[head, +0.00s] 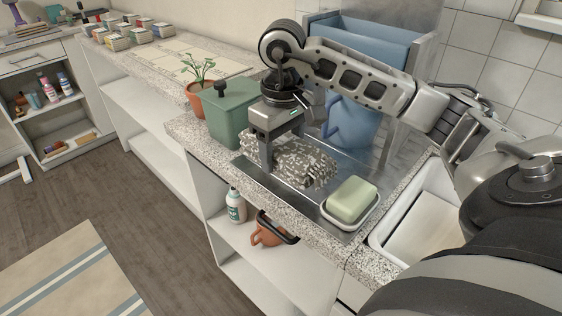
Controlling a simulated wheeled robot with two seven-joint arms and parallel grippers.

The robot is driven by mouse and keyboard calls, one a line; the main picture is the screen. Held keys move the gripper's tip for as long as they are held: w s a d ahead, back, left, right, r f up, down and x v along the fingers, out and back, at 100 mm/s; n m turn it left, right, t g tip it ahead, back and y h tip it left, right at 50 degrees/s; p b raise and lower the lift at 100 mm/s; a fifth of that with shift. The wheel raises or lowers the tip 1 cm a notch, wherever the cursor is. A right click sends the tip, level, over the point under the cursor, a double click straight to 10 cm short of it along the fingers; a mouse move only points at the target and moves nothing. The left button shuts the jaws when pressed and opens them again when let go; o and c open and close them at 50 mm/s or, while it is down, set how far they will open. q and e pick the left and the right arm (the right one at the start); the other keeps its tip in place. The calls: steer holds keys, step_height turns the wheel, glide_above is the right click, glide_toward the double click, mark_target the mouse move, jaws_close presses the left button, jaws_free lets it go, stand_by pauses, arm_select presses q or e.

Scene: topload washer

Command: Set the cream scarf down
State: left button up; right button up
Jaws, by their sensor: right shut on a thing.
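The cream scarf (308,165) is a bunched cloth with a grey-brown speckled pattern, low over the metal tray (262,177) on the counter. My right gripper (268,148) points down at the scarf's left end and is shut on it. The fingertips are partly hidden by the cloth. The scarf's underside is hidden, so I cannot tell whether it fully rests on the metal. My left gripper is not in view.
A green canister (228,118) and a potted plant (199,95) stand left of the scarf. A blue watering can (350,128) stands behind it. A pale green block (351,198) in a white dish is close on the right. A white sink (410,225) lies farther right.

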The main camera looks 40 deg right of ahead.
steer(key=shift+w+d+f, duration=0.25)
steer(key=shift+w+f, duration=0.15)
steer(key=shift+f, duration=0.1)
steer(key=f, duration=0.1)
steer(key=f+p, duration=0.1)
steer(key=f, duration=0.1)
steer(key=shift+w+d+f, duration=0.1)
steer(key=shift+w, duration=0.1)
steer(key=shift+f, duration=0.2)
steer(key=shift+f+b, duration=0.2)
steer(key=shift+b, duration=0.15)
steer(key=o, duration=1.4)
steer(key=shift+c, duration=0.2)
steer(key=shift+r, duration=0.1)
step_height(320, 180, up, 12)
steer(key=shift+r+p, duration=0.15)
steer(key=shift+p, duration=0.3)
